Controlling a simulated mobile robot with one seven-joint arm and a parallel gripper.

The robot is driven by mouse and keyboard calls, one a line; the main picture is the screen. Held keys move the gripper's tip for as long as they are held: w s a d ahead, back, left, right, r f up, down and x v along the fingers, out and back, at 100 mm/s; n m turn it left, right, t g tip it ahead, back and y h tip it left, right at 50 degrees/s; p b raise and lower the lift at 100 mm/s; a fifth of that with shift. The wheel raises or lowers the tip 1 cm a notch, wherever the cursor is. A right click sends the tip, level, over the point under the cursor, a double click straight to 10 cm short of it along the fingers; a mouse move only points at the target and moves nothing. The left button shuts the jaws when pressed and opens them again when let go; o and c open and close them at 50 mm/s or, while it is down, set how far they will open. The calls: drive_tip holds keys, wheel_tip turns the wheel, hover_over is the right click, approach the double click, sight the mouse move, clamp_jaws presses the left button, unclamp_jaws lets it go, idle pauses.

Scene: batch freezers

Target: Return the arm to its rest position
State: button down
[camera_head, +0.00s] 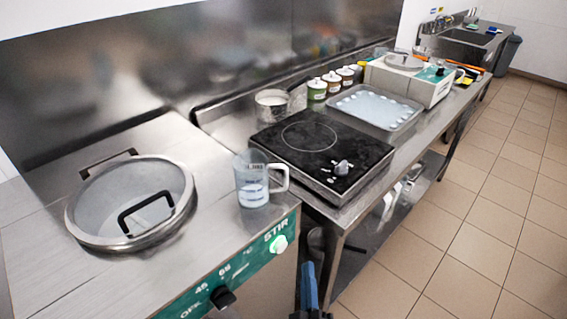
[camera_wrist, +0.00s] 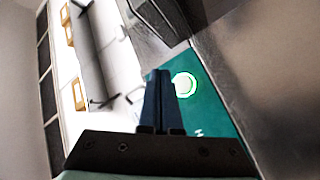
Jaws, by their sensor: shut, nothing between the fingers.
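In the wrist view my gripper (camera_wrist: 158,78) is shut with nothing between the fingers. The button also shows in the wrist view (camera_wrist: 185,84), just right of the fingertips. I cannot tell the exact gap between them. Most of my arm is out of view.
A glass-lidded round opening (camera_head: 132,203) and a measuring jug (camera_head: 254,181) with white contents are on the cabinet top. A black hotplate (camera_head: 321,152), a tray (camera_head: 377,107) and several jars stand farther along the counter. The tiled floor (camera_head: 450,230) to the right is clear.

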drive_tip(key=w+a+r+m+t+h+p, duration=0.1)
drive_tip(key=w+r+m+t, duration=0.15)
drive_tip(key=r, duration=1.55)
drive_tip(key=w+a+r+m+t+p, duration=0.1)
drive_tip(key=w+a+r+m+t, duration=0.2)
drive_tip(key=r, duration=1.6)
drive_tip(key=s+r+m+t, duration=0.1)
drive_tip(key=s+r, duration=0.4)
drive_tip(key=r, duration=0.3)
drive_tip(key=s+r+m+t+y, duration=0.1)
drive_tip(key=s+r, duration=0.5)
drive_tip(key=r, duration=0.3)
drive_tip(key=s+a+r+m+t+p, duration=0.1)
drive_tip(key=s+r+m, duration=0.1)
drive_tip(key=s+r, duration=0.3)
wheel_tip(320, 180, up, 3)
drive_tip(key=shift+s+r, duration=0.15)
drive_tip(key=shift+s, duration=0.1)
drive_tip(key=shift+a, duration=0.1)
